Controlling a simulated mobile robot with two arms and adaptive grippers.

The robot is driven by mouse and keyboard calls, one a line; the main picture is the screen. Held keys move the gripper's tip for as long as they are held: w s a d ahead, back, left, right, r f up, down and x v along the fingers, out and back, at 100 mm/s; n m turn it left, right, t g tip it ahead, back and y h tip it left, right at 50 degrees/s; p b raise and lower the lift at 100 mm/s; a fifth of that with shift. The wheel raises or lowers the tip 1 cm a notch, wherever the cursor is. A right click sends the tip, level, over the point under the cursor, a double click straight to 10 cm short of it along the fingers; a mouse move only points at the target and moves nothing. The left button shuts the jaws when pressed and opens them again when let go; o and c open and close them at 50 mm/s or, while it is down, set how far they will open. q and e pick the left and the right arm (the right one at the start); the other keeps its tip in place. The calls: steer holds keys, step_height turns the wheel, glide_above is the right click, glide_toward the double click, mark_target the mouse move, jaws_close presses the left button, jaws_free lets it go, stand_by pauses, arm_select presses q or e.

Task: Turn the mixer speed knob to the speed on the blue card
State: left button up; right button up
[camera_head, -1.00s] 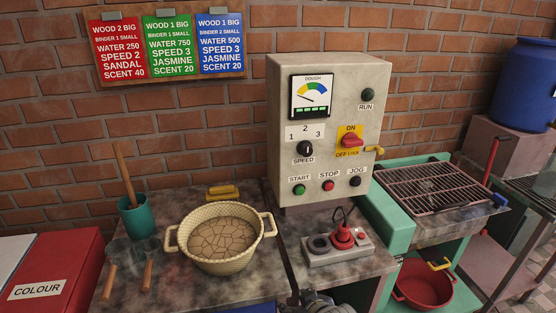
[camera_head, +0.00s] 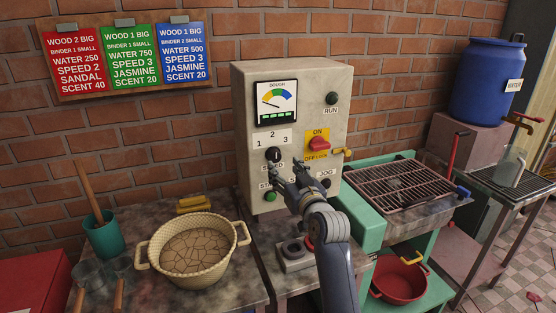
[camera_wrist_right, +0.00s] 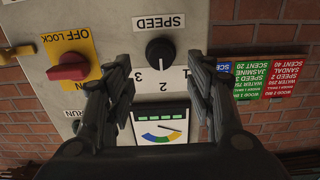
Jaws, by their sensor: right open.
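The blue card (camera_head: 182,55) hangs rightmost on the wall board and reads SPEED 3. The black speed knob (camera_head: 273,155) is on the front of the grey control box, under the numbers 1, 2 and 3. Its white mark points roughly up, toward 2; the wrist view also shows the knob (camera_wrist_right: 160,52), upside down. My right gripper (camera_head: 284,173) is open and empty, just below and in front of the knob, partly covering the labels. In the wrist view the knob appears between the open fingertips (camera_wrist_right: 160,66), with no visible contact. My left gripper is not in view.
The red ON/OFF lock switch (camera_head: 318,144) with a yellow label sits right of the knob. The start button (camera_head: 270,196) is below it, and the dough gauge (camera_head: 277,101) is above. A cream basin (camera_head: 193,272) stands on the counter at left.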

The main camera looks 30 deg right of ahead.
mark_target(276, 158)
steer(key=shift+p+x, duration=0.45)
steer(key=shift+x, duration=2.6)
steer(key=c, duration=1.1)
